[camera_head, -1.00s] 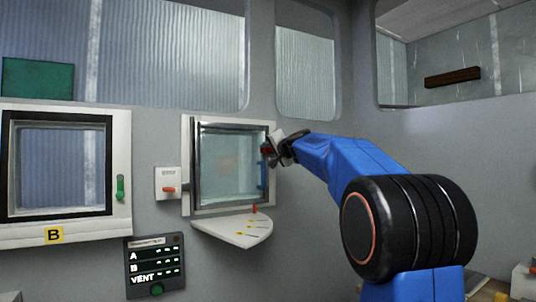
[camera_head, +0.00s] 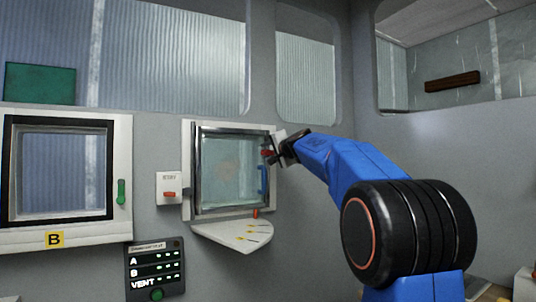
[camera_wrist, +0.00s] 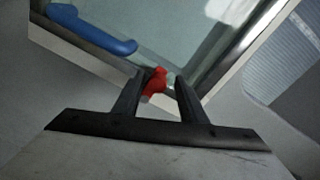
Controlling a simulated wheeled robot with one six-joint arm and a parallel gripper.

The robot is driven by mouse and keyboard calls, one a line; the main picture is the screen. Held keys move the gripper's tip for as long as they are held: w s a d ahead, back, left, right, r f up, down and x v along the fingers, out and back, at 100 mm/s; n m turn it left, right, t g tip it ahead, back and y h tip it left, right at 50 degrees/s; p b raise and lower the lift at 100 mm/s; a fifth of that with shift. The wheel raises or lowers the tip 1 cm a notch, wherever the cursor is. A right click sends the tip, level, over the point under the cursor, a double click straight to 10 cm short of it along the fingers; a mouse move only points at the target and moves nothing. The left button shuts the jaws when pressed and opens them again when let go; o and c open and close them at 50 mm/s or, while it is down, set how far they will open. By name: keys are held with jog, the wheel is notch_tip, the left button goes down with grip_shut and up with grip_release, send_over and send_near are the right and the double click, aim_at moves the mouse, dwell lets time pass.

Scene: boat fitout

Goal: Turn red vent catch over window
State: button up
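The red vent catch (camera_wrist: 155,82) sits on the frame edge of the right-hand window (camera_head: 228,170). In the wrist view it lies between the tips of my gripper's two dark fingers (camera_wrist: 158,92). The fingers are apart, with a gap visible at least on the right side; contact on the left cannot be told. In the head view my gripper (camera_head: 277,152) is at the window's upper right edge, and the catch (camera_head: 266,153) shows only partly beside it. A blue handle (camera_wrist: 92,32) is on the window just beside the catch; it also shows below the gripper in the head view (camera_head: 263,180).
A white fan-shaped plate (camera_head: 235,234) with a red pointer juts out under the window. A switch box (camera_head: 169,187) is left of it. A panel reading A, B, VENT (camera_head: 155,268) and window B (camera_head: 62,175) with a green handle (camera_head: 121,191) are farther left.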

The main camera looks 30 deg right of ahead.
jog(key=shift+s+f, duration=0.1)
jog(key=s, duration=1.7)
jog(key=shift+a+r, duration=0.35)
